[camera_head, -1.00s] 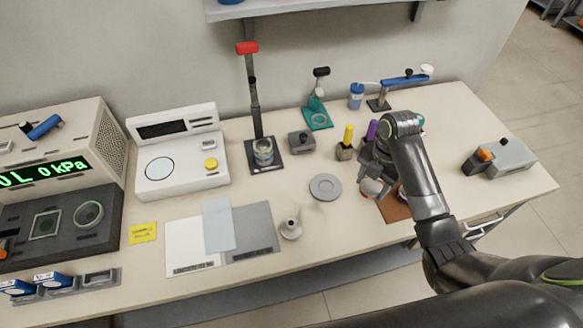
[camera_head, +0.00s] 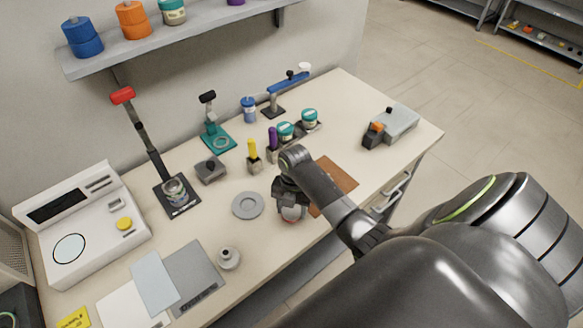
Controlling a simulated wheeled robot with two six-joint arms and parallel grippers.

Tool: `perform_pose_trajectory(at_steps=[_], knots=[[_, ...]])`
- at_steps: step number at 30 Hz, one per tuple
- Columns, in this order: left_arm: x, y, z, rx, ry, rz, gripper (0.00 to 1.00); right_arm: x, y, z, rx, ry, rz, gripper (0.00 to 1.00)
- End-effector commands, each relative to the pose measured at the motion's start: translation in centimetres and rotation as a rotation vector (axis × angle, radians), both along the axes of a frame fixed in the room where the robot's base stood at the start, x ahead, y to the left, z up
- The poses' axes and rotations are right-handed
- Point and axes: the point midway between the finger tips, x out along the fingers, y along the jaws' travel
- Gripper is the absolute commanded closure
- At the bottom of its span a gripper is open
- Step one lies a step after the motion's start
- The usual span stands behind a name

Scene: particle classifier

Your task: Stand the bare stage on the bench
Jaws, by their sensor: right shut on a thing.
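My right gripper (camera_head: 291,205) is shut on a small rounded pale grey thing (camera_head: 292,214) with a reddish patch, which I take to be the stage. The fingers and wrist hide most of it. It is over the front part of the bench (camera_head: 215,225), between a flat grey ring-like disc (camera_head: 248,205) and a brown mat (camera_head: 335,184). I cannot tell whether it touches the bench top. My left gripper is not in view.
A small pale funnel-like piece (camera_head: 229,259) stands near the front edge. Behind the gripper are a yellow-topped holder (camera_head: 254,155), a purple-topped one (camera_head: 273,139) and teal-lidded jars (camera_head: 285,131). A grey box (camera_head: 393,125) stands at right. The mat looks clear.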

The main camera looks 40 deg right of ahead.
Motion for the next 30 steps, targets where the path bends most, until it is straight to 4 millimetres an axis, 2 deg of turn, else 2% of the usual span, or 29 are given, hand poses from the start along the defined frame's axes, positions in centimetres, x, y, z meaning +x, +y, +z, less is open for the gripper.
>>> perform_pose_trajectory(at_steps=[13,14,18,19,30], knots=[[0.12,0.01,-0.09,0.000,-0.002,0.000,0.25,0.01,0.00,-0.93,-0.001,-0.001,0.001,0.72],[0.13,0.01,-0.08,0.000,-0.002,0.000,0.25,0.00,-0.01,-0.96,-0.001,-0.001,0.001,0.45],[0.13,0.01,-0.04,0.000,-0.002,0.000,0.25,0.00,0.00,-0.89,-0.001,-0.001,0.001,0.26],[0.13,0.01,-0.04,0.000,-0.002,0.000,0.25,0.00,0.00,-0.88,-0.001,-0.001,0.001,0.24],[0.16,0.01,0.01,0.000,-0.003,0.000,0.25,0.06,-0.06,-0.33,-0.002,-0.001,0.001,0.24]])
